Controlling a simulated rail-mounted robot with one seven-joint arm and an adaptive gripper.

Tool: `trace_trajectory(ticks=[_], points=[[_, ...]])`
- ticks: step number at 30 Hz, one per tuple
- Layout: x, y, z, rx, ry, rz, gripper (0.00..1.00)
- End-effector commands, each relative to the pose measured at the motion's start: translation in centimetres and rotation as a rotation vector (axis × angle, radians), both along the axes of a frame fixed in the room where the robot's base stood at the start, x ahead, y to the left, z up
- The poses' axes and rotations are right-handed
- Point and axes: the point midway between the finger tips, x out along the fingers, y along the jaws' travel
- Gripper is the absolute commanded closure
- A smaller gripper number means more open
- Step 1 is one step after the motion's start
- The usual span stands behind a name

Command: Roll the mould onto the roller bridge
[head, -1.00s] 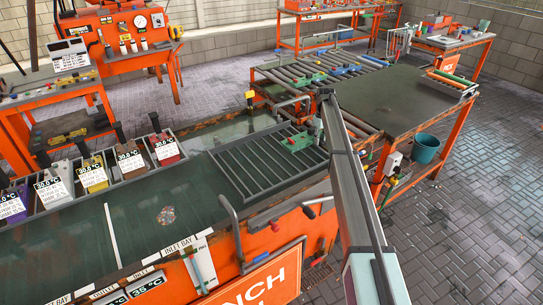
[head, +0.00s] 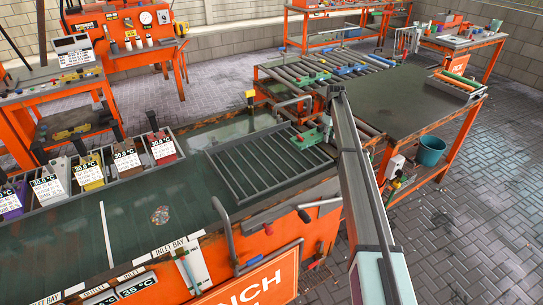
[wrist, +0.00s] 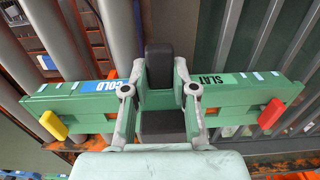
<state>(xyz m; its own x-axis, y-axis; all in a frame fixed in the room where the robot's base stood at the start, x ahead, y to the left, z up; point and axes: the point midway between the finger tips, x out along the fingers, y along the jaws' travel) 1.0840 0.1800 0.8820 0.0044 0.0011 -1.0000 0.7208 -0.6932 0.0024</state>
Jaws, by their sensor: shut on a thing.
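The mould, a long green bar, lies across the wrist view (wrist: 245,88). It has COLD and SLAT labels, a yellow tab, a red tab and a dark middle grip (wrist: 159,60). My gripper (wrist: 159,92) is shut on this middle part, one finger on each side. In the head view the mould (head: 311,137) is at the far right end of the slatted grid (head: 262,165), partly hidden by my arm. Grey rollers (wrist: 118,35), which look like the roller bridge, lie under its left end in the wrist view; slats lie under its right. I cannot tell whether it touches them.
A roller table (head: 300,78) with several green and blue pieces stands behind. A dark flat table (head: 410,100) is to the right, with a teal bucket (head: 431,150) below its edge. Bent handles (head: 225,230) stick up along the bench front.

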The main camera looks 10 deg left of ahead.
Motion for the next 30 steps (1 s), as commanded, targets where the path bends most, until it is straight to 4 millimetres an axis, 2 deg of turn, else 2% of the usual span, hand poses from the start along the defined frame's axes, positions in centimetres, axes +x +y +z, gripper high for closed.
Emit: trace_trajectory(ticks=[1,8,9,10,11,18,20,21,30], points=[[-0.14,-0.18,-0.67,-0.003,0.007,-0.001,1.00],[-0.17,-0.19,-0.68,-0.002,0.008,-0.001,1.00],[-0.17,-0.19,-0.67,-0.002,0.008,-0.001,0.59],[-0.16,-0.18,-0.64,-0.003,0.007,-0.001,0.49],[-0.16,-0.17,-0.60,-0.002,0.006,-0.001,0.44],[-0.08,-0.10,-0.33,-0.001,0.004,-0.001,0.44],[-0.12,-0.11,-0.51,-0.002,0.006,-0.001,0.27],[-0.11,-0.10,-0.47,-0.002,0.005,0.000,0.23],[-0.06,-0.05,-0.21,-0.001,0.003,0.000,0.23]])
